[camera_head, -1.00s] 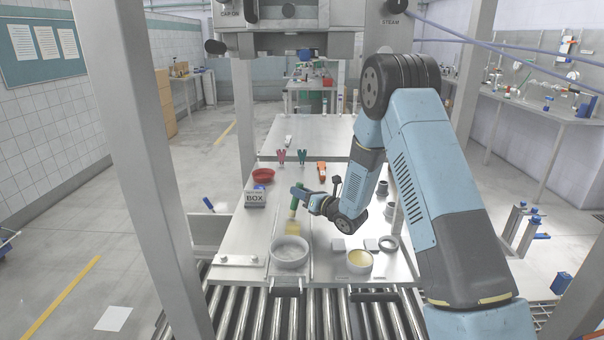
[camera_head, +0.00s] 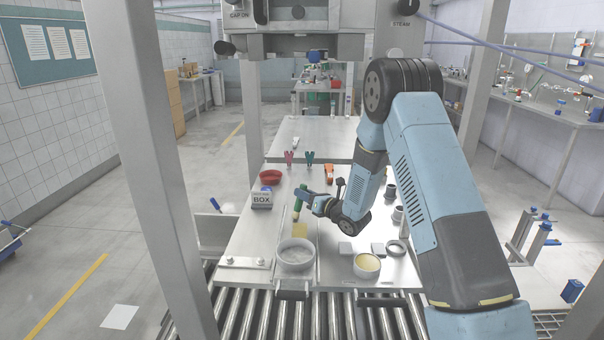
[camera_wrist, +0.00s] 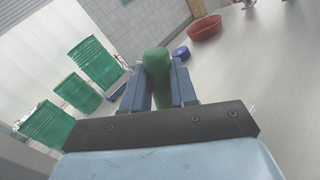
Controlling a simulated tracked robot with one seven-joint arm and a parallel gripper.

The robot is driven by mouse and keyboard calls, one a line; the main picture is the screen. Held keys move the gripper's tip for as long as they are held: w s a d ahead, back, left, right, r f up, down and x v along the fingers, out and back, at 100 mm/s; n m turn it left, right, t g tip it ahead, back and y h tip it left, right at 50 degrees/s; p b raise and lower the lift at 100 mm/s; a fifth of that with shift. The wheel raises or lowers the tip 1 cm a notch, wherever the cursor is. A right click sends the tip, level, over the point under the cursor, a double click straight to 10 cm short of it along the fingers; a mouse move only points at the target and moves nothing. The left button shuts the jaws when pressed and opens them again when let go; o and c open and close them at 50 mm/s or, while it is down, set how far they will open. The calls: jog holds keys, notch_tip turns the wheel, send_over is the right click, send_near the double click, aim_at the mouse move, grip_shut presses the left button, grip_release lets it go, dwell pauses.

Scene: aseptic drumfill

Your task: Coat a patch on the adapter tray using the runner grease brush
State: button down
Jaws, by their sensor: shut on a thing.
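My gripper (camera_head: 303,194) is shut on the green handle of the grease brush (camera_head: 298,207), over the left part of the steel work surface (camera_head: 258,235). The brush points down, its lower end close to a yellow patch (camera_head: 300,229); I cannot tell whether it touches. In the wrist view the green handle (camera_wrist: 157,68) sits between both fingers; the bristles are hidden. A pot of pale yellow grease (camera_head: 367,264) stands at the front right. I cannot tell which part of the surface is the adapter tray.
A grey round dish (camera_head: 295,254) stands just in front of the yellow patch. A labelled box (camera_head: 262,199) and red bowl (camera_head: 271,177) are to the left. Pink and green clips (camera_head: 299,158) and an orange tool (camera_head: 329,173) lie behind. A ring (camera_head: 396,247) is at right.

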aim_at(305, 186)
jog(key=r, duration=0.2)
jog(key=shift+s+d+r, duration=0.15)
jog(key=shift+d+r, duration=0.05)
jog(key=shift+r, duration=0.1)
jog(key=shift+a+r, duration=0.3)
jog(key=shift+r, duration=2.25)
jog(key=shift+f, duration=0.1)
